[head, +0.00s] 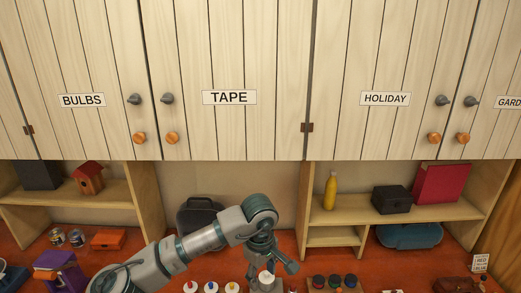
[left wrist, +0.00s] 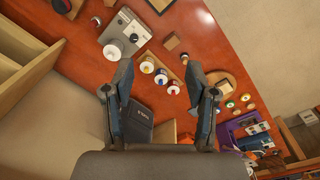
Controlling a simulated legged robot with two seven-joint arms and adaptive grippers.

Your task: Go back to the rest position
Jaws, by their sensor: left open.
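My left gripper (head: 271,270) hangs from my left arm over the red-brown bench, near the middle of the head view. In the left wrist view its two dark fingers (left wrist: 159,75) stand apart with nothing held between them. In the head view, white pots with coloured tops (head: 211,287) stand left of the gripper. A white round thing shows just below the fingers; I cannot tell if they touch it. My right gripper is not in view.
Closed cabinet doors labelled TAPE (head: 229,97), BULBS (head: 82,100) and HOLIDAY (head: 385,98) hang above. The right shelf holds a yellow bottle (head: 330,190) and a black box (head: 391,199). A dark case (head: 200,214) stands behind my arm. A purple object (head: 60,271) is at left.

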